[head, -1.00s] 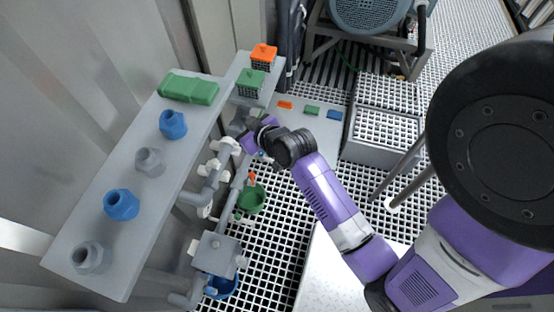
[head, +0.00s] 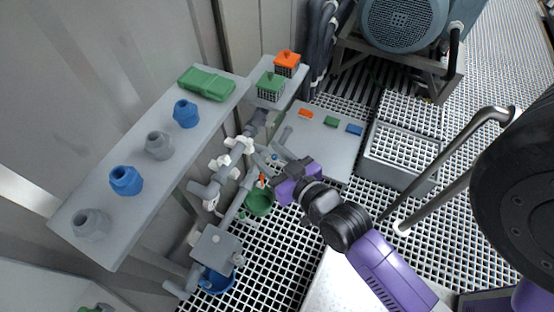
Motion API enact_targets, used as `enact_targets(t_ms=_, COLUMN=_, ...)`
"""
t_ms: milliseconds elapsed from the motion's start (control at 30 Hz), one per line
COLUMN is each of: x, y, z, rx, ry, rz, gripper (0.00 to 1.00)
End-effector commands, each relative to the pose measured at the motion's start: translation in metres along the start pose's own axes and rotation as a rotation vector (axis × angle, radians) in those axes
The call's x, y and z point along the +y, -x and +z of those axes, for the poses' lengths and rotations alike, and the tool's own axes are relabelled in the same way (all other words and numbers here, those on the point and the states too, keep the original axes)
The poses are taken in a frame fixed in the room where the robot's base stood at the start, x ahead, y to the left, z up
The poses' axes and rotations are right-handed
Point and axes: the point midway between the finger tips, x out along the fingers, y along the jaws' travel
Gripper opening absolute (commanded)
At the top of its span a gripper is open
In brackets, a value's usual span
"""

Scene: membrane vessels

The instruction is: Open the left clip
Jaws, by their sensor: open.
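White clip-like fittings (head: 240,146) sit on the grey pipework beside the shelf in the head view. Another white part (head: 211,203) is lower, near the pipe stub. I cannot tell which one is the left clip, or whether it is open or shut. My gripper (head: 266,157) is open, with its fingers pointing left toward the upper white fittings. It is just right of them and appears apart from them. Its purple body hides part of the area behind it. Nothing shows between the fingers.
A grey shelf (head: 118,218) with blue and grey fittings and a green case (head: 207,83) runs along the left wall. A green bucket (head: 260,202) and a blue bucket (head: 218,284) stand below the pipes. A metal handrail (head: 455,180) is at right.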

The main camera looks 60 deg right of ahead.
Motion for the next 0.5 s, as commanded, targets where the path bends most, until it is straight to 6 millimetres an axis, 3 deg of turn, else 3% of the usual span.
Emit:
enact_targets(t_ms=200, x=-0.006, y=0.013, z=-0.005, rx=0.024, ry=-0.002, rz=-0.016, gripper=0.44)
enact_targets(t_ms=500, x=-0.007, y=0.016, z=-0.007, rx=0.029, ry=-0.003, rz=-0.019, gripper=0.44)
